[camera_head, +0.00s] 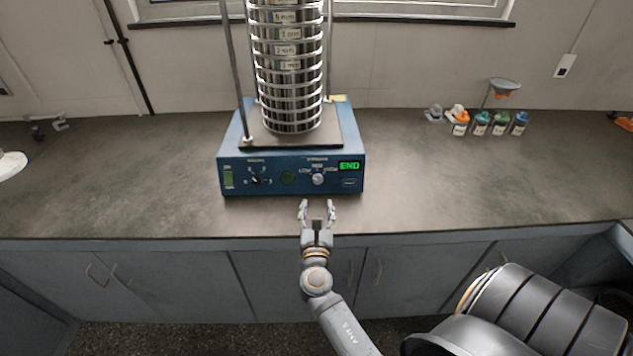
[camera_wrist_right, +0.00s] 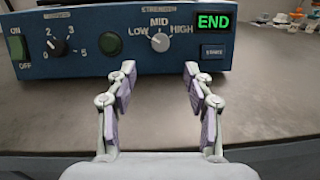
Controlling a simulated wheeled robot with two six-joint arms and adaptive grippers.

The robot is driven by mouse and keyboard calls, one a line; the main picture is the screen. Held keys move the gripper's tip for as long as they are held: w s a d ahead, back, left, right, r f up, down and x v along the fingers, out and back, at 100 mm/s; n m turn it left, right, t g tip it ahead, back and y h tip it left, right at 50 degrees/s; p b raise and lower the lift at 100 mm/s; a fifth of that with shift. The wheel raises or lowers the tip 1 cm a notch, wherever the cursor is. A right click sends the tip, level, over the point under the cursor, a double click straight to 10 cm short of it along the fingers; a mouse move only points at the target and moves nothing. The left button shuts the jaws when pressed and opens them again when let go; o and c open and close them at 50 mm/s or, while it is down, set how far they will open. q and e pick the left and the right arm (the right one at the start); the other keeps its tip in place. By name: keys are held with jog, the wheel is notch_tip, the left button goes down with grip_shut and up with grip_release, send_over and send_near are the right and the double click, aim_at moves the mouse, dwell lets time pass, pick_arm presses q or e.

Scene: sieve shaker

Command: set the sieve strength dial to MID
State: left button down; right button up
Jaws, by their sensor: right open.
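The sieve shaker (camera_head: 290,187) is a blue box with a tall stack of metal sieves (camera_head: 290,75) on top. Its strength dial (camera_head: 318,179) is a small light-grey knob on the right half of the front panel. In the right wrist view the dial (camera_wrist_right: 160,42) has LOW at its left, MID above and HIGH at its right. I cannot tell for sure which mark its pointer faces. My right gripper (camera_head: 317,204) is open and empty, in front of the panel, with its fingers (camera_wrist_right: 160,70) pointing at the dial and apart from it. My left gripper is out of view.
A green END display (camera_wrist_right: 214,22) and a button (camera_wrist_right: 214,51) sit right of the dial. Small bottles (camera_head: 490,124) stand at the back right. The counter in front is clear.

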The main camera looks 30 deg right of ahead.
aim_at(318, 181)
jog(key=x, duration=0.3)
jog(key=shift+w+r+p, duration=0.15)
jog(key=shift+r+p, duration=0.1)
jog(key=shift+p, duration=0.1)
jog(key=x, duration=0.5)
jog(key=shift+d+f, duration=0.25)
jog(key=shift+f, duration=0.05)
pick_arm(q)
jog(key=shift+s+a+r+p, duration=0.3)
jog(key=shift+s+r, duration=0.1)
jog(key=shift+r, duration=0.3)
pick_arm(e)
jog(key=shift+w+d, duration=0.4)
jog(key=shift+w, duration=0.2)
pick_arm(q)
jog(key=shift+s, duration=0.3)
pick_arm(e)
grip_shut()
